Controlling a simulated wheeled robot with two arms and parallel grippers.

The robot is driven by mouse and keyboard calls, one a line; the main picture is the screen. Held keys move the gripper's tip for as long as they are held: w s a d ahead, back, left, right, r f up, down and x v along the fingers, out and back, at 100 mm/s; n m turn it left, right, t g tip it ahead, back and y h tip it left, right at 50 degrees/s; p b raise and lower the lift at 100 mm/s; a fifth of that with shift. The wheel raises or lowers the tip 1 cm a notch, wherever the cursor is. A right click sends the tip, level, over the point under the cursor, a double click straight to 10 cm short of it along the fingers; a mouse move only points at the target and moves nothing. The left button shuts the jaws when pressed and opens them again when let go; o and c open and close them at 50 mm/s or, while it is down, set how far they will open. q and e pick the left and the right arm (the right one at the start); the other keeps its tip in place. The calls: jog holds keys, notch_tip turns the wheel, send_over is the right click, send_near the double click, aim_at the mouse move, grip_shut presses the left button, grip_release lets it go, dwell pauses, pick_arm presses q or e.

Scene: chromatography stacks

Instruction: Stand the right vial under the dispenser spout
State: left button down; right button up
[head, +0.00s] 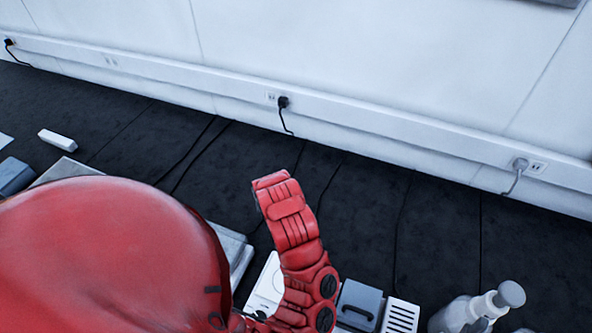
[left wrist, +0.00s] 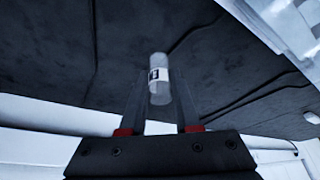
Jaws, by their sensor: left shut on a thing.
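A clear vial (left wrist: 160,93) with a white label and a dark mark is between the fingers of my left gripper (left wrist: 160,100) in the left wrist view. The gripper is shut on it. The vial's far end points away from the wrist, over the dark bench top. In the head view neither gripper shows; my red arm parts cover the left and middle. I cannot make out the dispenser spout in either view.
The dark bench (head: 440,225) meets a white wall trunking (head: 400,125) with plugs and cables. A white bottle with a grey cap (head: 510,294) stands at the lower right, near a grey box (head: 360,302) and a slotted white block (head: 400,315). A small white block (head: 57,140) lies at the left.

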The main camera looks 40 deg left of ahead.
pick_arm(q)
jog(key=f, duration=0.2)
jog(key=f+p, duration=0.1)
jog(key=f, duration=0.2)
jog(key=shift+s+f, duration=0.2)
jog(key=shift+f, duration=0.05)
notch_tip(320, 180, down, 4)
jog(key=shift+w+f+p, duration=0.1)
jog(key=shift+f+p, duration=0.05)
jog(key=shift+p, duration=0.25)
jog(key=shift+f, duration=0.2)
jog(key=c, duration=0.6)
grip_release()
jog(key=shift+c, duration=0.2)
jog(key=shift+r, duration=0.15)
